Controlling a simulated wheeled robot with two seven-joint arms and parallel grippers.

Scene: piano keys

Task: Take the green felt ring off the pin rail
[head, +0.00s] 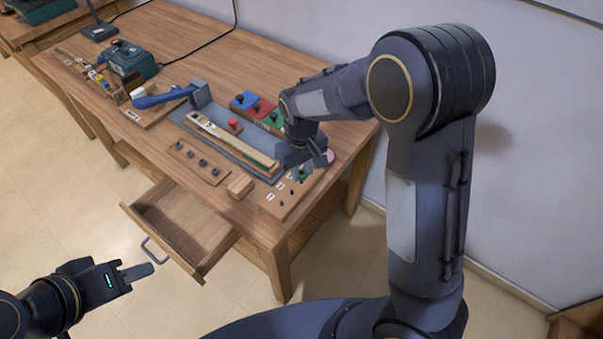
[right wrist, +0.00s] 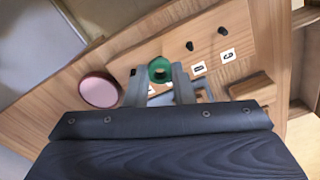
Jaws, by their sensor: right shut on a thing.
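The pin rail (head: 283,203) is a wooden board at the bench's front right corner, with dark pins and white labels; it also fills the middle of the right wrist view (right wrist: 150,45). The green felt ring (right wrist: 159,66) is between the fingertips of my right gripper (right wrist: 158,84), which is shut on it. In the head view the ring (head: 303,174) is a small green spot just below my right gripper (head: 308,160). I cannot tell whether a pin still runs through the ring. My left gripper (head: 140,272) is low at the left, beside the drawer, and its finger gap is hidden.
A pink disc (right wrist: 99,90) lies close beside the ring. A wooden block (head: 240,186), a board with dark knobs (head: 198,162) and a grey mat with a key piece (head: 228,138) lie left of the rail. The drawer (head: 178,228) is open.

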